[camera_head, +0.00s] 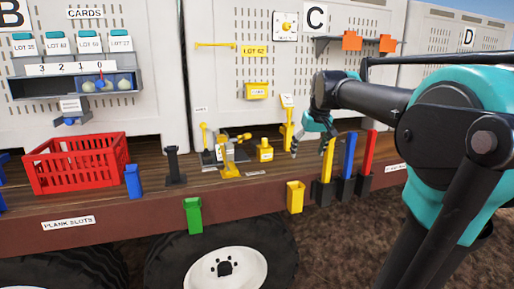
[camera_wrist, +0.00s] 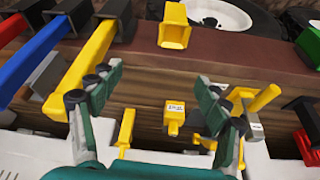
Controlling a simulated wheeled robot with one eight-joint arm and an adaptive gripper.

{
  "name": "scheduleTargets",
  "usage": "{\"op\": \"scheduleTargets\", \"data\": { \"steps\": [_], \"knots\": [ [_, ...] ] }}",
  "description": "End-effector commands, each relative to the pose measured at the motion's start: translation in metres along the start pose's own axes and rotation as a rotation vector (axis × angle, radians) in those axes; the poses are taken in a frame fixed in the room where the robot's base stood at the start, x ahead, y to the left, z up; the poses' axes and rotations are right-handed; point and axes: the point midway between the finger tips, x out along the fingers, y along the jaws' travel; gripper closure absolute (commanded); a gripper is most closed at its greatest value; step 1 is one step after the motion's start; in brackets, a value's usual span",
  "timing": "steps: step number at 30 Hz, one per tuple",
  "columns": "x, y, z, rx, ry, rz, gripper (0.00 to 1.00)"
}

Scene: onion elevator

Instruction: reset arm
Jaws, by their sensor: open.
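My gripper (camera_head: 310,146) is open at the end of my arm, in front of the panel marked C and above the wooden deck. In the wrist view its two green fingers (camera_wrist: 168,84) stand wide apart with nothing held between them. A yellow plank (camera_head: 327,160) stands upright in a black holder at the deck's front edge. In the wrist view the yellow plank (camera_wrist: 88,62) runs close beside the left finger; I cannot tell whether they touch.
A blue plank (camera_head: 349,153) and a red plank (camera_head: 369,152) stand in holders to the right. An empty yellow slot (camera_head: 295,196) and a green slot (camera_head: 193,215) hang on the front edge. A red crate (camera_head: 76,164) and small yellow parts (camera_head: 265,150) occupy the deck.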

Motion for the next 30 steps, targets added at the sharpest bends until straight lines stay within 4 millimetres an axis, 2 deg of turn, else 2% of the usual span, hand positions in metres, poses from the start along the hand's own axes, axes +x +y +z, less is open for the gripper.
{"op": "scheduleTargets", "data": {
  "steps": [1, 3, 5, 9, 15, 18, 21, 23, 30],
  "knots": [
    [0.021, -0.001, 0.021, 0.013, -0.001, 0.005, 0.24],
    [0.049, -0.002, 0.05, 0.033, -0.003, 0.013, 0.24],
    [0.071, -0.004, 0.077, 0.05, -0.004, 0.02, 0.24],
    [0.12, -0.009, 0.146, 0.091, -0.006, 0.035, 0.24],
    [0.172, -0.019, 0.249, 0.144, -0.009, 0.056, 0.24],
    [0.187, -0.024, 0.289, 0.164, -0.009, 0.064, 0.24],
    [0.196, -0.027, 0.315, 0.176, -0.009, 0.069, 0.24],
    [0.199, -0.028, 0.324, 0.181, -0.009, 0.071, 0.24],
    [0.2, -0.029, 0.33, 0.184, -0.009, 0.072, 0.24]
  ]
}}
